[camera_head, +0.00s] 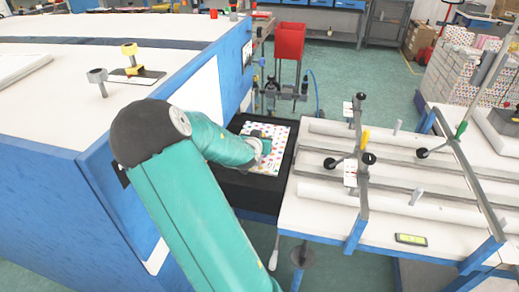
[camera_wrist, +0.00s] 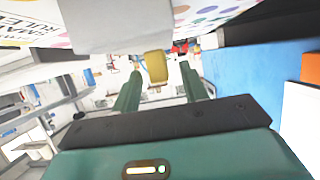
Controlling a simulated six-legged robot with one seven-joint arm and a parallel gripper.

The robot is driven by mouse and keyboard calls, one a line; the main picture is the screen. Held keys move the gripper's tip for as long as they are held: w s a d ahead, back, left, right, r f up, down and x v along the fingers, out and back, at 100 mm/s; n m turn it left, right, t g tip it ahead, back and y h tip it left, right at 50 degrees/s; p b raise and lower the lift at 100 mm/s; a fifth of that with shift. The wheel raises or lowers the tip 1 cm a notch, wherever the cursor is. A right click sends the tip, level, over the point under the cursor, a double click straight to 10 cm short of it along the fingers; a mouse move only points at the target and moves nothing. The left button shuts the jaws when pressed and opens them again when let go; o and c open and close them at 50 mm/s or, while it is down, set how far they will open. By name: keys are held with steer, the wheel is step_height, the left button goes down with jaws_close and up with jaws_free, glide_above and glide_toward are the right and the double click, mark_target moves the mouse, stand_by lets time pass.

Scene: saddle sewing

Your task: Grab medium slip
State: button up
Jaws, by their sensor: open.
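A white sheet with coloured dots (camera_head: 281,136), likely the medium slip, lies on a black bed between the blue-sided machine and the white table. It also shows along the top of the wrist view (camera_wrist: 205,12), with part of some large print at the left. My gripper (camera_head: 264,147) is low over the sheet, and my arm hides part of it. In the wrist view my gripper (camera_wrist: 160,75) has its two green fingers apart. A yellow block (camera_wrist: 156,66) shows between or beyond the fingertips; I cannot tell whether it is touched. A grey shape covers the view's upper middle.
The black bed (camera_head: 250,187) sits low beside the blue machine wall (camera_head: 185,125). The white table (camera_head: 320,215) to the right carries rails and upright rods. A red bin (camera_head: 290,40) stands behind. Green floor is free farther back.

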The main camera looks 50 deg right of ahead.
steer(key=shift+w+d+f, duration=0.2)
steer(key=shift+d, duration=0.3)
jaws_close()
steer(key=shift+r, duration=0.15)
